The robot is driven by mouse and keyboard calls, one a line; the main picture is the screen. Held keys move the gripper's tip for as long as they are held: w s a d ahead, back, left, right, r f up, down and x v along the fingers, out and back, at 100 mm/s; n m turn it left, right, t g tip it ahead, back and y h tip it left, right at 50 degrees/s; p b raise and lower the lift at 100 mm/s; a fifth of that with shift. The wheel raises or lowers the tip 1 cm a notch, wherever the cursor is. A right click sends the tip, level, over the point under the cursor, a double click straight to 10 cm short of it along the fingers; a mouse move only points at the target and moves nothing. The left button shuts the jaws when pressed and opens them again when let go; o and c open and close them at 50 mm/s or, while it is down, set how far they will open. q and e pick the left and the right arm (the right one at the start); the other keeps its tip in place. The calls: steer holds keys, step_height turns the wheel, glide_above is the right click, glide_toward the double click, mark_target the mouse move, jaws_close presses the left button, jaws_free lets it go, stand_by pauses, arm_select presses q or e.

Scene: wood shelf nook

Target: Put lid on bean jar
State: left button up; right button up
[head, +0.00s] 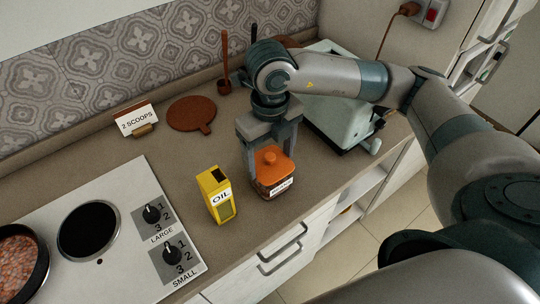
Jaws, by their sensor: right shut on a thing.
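The bean jar (279,190) stands upright on the counter, a squat clear jar with dark contents and a white label. An orange lid (272,163) with a small knob is on top of its mouth. I cannot tell whether it is fully seated. My right gripper (268,150) comes down from above and is shut on the orange lid, its fingers on either side of it. The far finger and part of the lid's back are hidden. My left gripper is not in view.
A yellow oil carton (217,194) stands just left of the jar. A stove (115,235) with a pan (18,262) of beans is at the lower left. A "2 scoops" card (137,120) and brown round board (192,113) are behind. A pale appliance (335,110) stands right.

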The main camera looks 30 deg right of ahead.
steer(key=shift+b, duration=0.35)
stand_by(0.5)
stand_by(0.3)
steer(key=o, duration=1.3)
steer(key=shift+c, duration=0.2)
steer(key=shift+r+p, duration=1.75)
steer(key=shift+r, duration=1.7)
jaws_close()
